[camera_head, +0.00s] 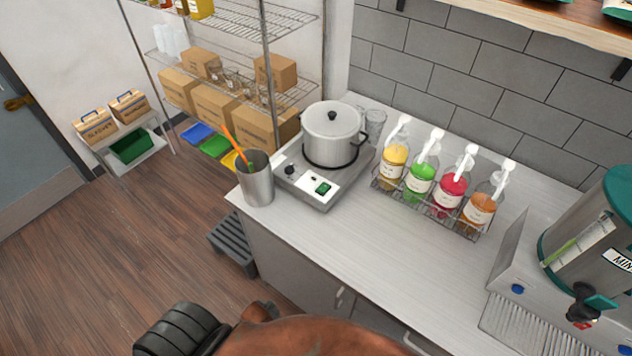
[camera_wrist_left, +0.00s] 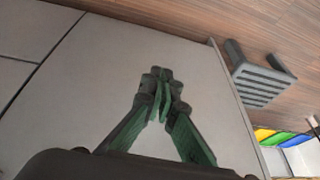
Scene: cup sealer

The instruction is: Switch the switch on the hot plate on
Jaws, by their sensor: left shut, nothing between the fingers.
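The hot plate (camera_head: 301,187) stands at the left end of the counter, with a lidded steel pot (camera_head: 332,139) on it. Its sloped front panel carries a green switch (camera_head: 323,188) and a dark knob (camera_head: 290,170). The switch's setting is too small to tell. In the left wrist view, my left gripper (camera_wrist_left: 161,85) is shut and empty, in front of the grey cabinet fronts. The hot plate is not in that view. My arm shows at the bottom of the head view, but neither gripper is visible there.
A steel cup (camera_head: 257,180) with an orange utensil stands left of the hot plate. A wire rack of syrup bottles (camera_head: 434,202) is to the right. A dispenser (camera_head: 597,235) stands further right. A grey step stool (camera_wrist_left: 262,76) is on the floor. The counter front is clear.

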